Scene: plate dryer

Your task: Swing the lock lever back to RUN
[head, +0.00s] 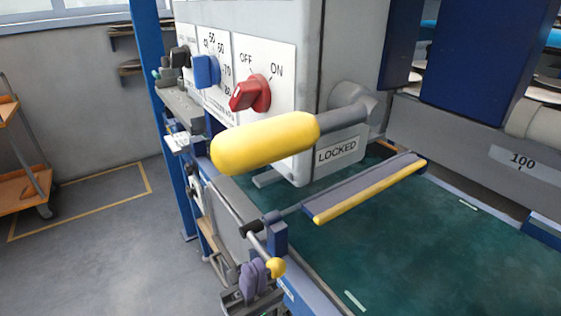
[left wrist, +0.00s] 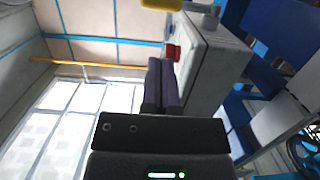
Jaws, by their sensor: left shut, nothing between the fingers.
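The lock lever has a thick yellow grip (head: 265,142) on a dark shaft, which joins a grey pivot at the right side of the control box. The grip points left and toward me. A plate reading LOCKED (head: 337,151) is below the shaft; no RUN mark is visible. My left gripper (head: 254,268) is low in the head view, well below the grip and apart from it. Its purple fingers are shut and empty. In the left wrist view the fingers (left wrist: 161,62) point up, and part of the yellow grip (left wrist: 162,4) shows beyond them at the top edge.
The control box carries a red OFF/ON knob (head: 250,93) and a blue dial (head: 206,70). A yellow ball knob (head: 275,268) on a rod is close beside my left fingers; contact is unclear. A yellow-edged bar (head: 370,190) lies over the green bed (head: 430,240).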

